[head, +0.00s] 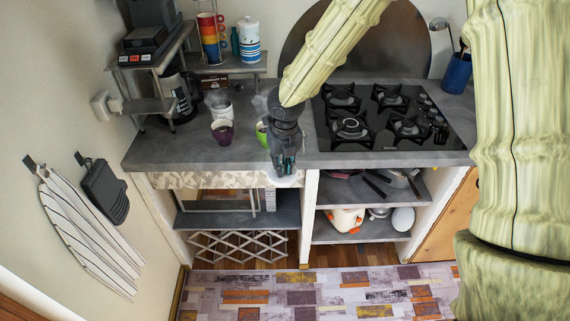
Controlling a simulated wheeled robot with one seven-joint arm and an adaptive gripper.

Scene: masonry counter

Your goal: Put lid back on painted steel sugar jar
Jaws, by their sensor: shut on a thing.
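My gripper (284,170) points down at the front edge of the grey counter, left of the hob. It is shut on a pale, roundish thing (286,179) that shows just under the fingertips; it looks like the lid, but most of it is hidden. A green container (261,131) stands on the counter just behind and left of my gripper, partly covered by it. A purple container (222,132) and a white one (221,110) stand further left. I cannot tell which is the sugar jar.
A white and blue canister (249,42) and stacked colourful mugs (211,38) stand on a raised shelf at the back. A black gas hob (390,118) fills the right of the counter. A coffee machine (180,95) stands at left. The counter's front left (165,151) is clear.

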